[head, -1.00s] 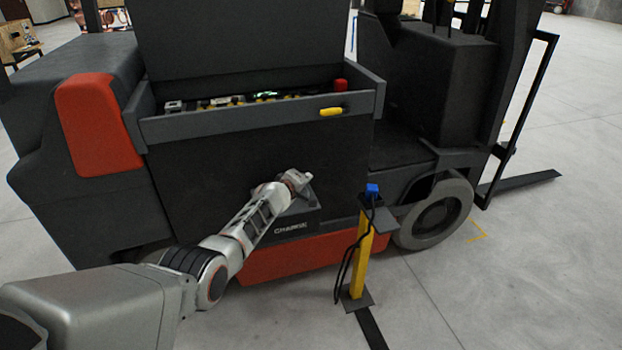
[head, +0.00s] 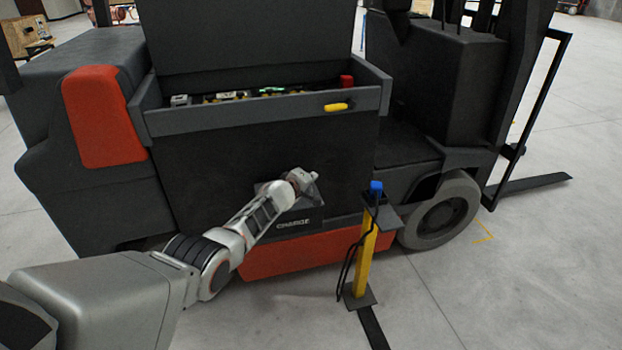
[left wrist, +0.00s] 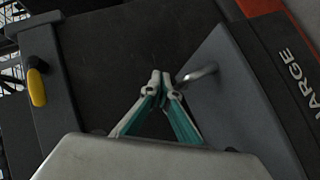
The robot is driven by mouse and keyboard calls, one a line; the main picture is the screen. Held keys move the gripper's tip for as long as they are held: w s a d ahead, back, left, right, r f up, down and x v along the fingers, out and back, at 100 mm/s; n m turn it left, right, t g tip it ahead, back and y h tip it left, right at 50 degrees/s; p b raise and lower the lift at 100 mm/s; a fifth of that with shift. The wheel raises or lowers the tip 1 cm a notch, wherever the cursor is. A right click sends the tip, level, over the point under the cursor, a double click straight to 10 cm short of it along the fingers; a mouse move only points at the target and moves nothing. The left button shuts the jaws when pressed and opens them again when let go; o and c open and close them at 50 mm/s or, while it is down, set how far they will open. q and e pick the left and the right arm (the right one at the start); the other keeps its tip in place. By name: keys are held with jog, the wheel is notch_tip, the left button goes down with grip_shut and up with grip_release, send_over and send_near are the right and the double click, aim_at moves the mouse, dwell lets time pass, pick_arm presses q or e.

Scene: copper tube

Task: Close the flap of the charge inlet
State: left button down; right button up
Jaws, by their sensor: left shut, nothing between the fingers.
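The charge inlet sits low on the dark side of the forklift, above the white CHARGE label (head: 300,225). In the left wrist view its flap looks like a flat blue-grey plate (left wrist: 232,110) with a small metal handle (left wrist: 198,74) near its edge. How far the flap stands open I cannot tell; my arm hides much of the inlet in the head view. My left gripper (head: 306,180) is in front of the inlet. In the left wrist view its fingertips (left wrist: 161,80) are together, empty, close beside the handle; contact is unclear. My right gripper is not in view.
A yellow post (head: 365,250) with a blue-topped plug (head: 376,188) and a hanging black cable stands right of the inlet. A yellow handle (head: 336,107) is on the open battery compartment's edge above. The front wheel (head: 440,212) is farther right.

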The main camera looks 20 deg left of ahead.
pick_arm(q)
jog(key=shift+d, duration=0.1)
jog(key=shift+s+d+r, duration=0.15)
jog(key=shift+s+d, duration=0.15)
jog(key=shift+s, duration=0.1)
jog(key=shift+s+a+r, duration=0.2)
jog(key=shift+s+a, duration=0.05)
jog(key=shift+s, duration=0.2)
jog(key=shift+s+a+r, duration=0.15)
jog(key=shift+s+a, duration=0.1)
jog(key=shift+s, duration=0.2)
jog(key=shift+d+v, duration=0.35)
jog(key=shift+v, duration=4.2)
jog(key=s+f+m+g, duration=0.1)
jog(key=s+f+m, duration=0.6)
jog(key=s+f, duration=0.9)
jog(key=s+d+f+m+g, duration=0.1)
jog(key=s+d+m, duration=0.3)
jog(key=s, duration=0.9)
jog(key=s+d+f+m+g+h, duration=0.1)
jog(key=s+d+m, duration=0.3)
jog(key=s, duration=0.9)
jog(key=shift+s+d+f+m, duration=0.4)
jog(key=shift+f+m, duration=0.2)
jog(key=shift+m, duration=0.1)
